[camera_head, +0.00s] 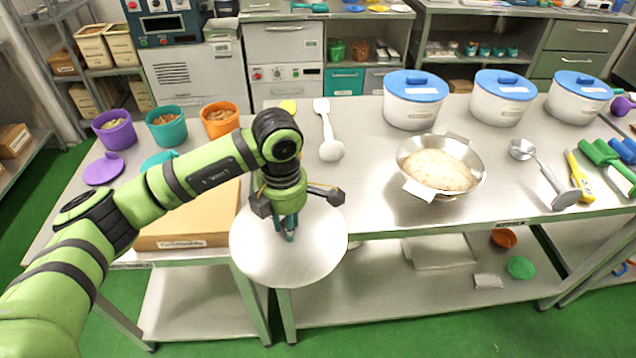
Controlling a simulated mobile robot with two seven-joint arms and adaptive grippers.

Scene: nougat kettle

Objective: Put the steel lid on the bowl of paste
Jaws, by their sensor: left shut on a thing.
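The steel lid (318,257) is a round, flat, shiny disc held level over the front edge of the table, in the middle of the head view. My left gripper (288,232) points down at its centre and is shut on its knob, which the fingers mostly hide. The steel bowl of paste (473,184) stands on the table to the right of the lid and farther back. It is uncovered, with pale lumpy paste (436,170) inside and paper showing at its rim. The lid and the bowl are apart. My right gripper is not in view.
White tubs with blue lids (413,100) stand behind the bowl. A ladle (548,172) and a yellow tool (579,178) lie right of the bowl. A cardboard box (190,225) and coloured pots (113,132) are at left.

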